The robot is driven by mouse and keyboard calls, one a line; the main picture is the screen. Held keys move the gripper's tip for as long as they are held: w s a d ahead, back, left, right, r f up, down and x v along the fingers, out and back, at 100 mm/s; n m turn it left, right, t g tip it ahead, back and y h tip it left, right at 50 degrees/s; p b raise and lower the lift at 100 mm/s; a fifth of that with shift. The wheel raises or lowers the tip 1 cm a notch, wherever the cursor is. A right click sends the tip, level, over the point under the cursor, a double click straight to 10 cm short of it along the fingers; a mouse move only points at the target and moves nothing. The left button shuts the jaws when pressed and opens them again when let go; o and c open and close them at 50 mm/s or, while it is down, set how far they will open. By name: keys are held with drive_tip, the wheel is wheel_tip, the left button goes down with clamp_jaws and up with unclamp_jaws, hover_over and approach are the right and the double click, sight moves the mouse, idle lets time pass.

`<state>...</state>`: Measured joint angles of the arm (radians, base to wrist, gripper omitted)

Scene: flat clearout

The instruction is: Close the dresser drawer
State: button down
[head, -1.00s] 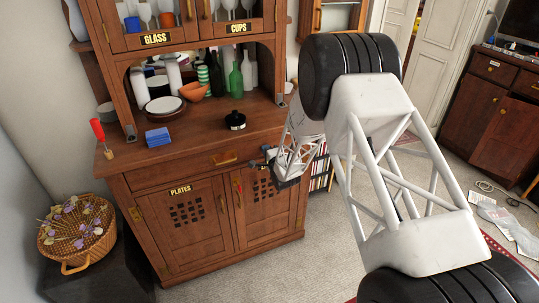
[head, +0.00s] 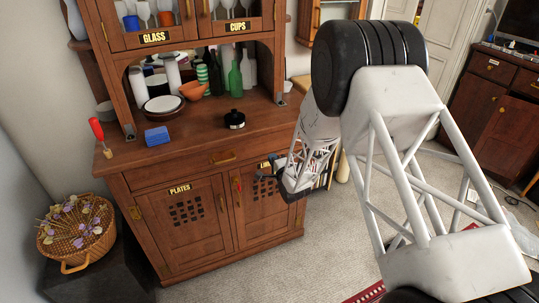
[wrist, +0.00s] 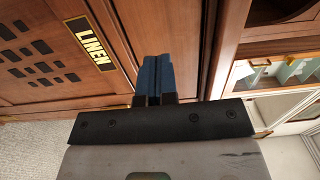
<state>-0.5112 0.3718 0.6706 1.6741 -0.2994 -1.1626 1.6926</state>
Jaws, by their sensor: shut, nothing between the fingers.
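The wooden dresser (head: 128,190) stands on the left, with one wide drawer (head: 195,167) under its worktop. The drawer has a brass handle (head: 222,158) and its front looks about flush with the dresser; a small gap cannot be ruled out.
A black-lidded pot (head: 235,121), a blue block (head: 157,137) and a red-handled tool (head: 97,131) are on the worktop. A wicker basket (head: 76,236) stands on a dark box at left. Carpet in front of the dresser is clear.

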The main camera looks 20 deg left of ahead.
drive_tip(key=v, duration=0.6)
drive_tip(key=shift+s+d, duration=0.2)
idle(0.4)
drive_tip(key=w+d+r+n+h, duration=0.15)
drive_tip(key=d+r+h, duration=0.45)
drive_tip(key=d+r, duration=0.7)
drive_tip(key=s+d+r+n+g+h, duration=0.1)
drive_tip(key=s+d+r+h, duration=0.1)
drive_tip(key=s+d+r, duration=0.4)
drive_tip(key=s+d+r+n+g+h, duration=0.15)
drive_tip(key=d+r, duration=0.25)
drive_tip(key=d, duration=0.4)
drive_tip(key=s+d+r+n+g+h, duration=0.1)
drive_tip(key=s+d, duration=0.5)
drive_tip(key=s, duration=0.6)
drive_tip(key=s+d+r+n+g+h, duration=0.1)
drive_tip(key=s+d+r+g, duration=0.3)
drive_tip(key=s, duration=0.8)
drive_tip(key=s+d+r+n+g+h, duration=0.1)
drive_tip(key=s+d+r, duration=0.3)
drive_tip(key=s, duration=0.9)
drive_tip(key=d+n+g, duration=0.1)
drive_tip(key=d, duration=0.2)
drive_tip(key=shift+d+n+g, duration=0.3)
drive_tip(key=shift+n+g, duration=0.05)
drive_tip(key=shift+n, duration=0.05)
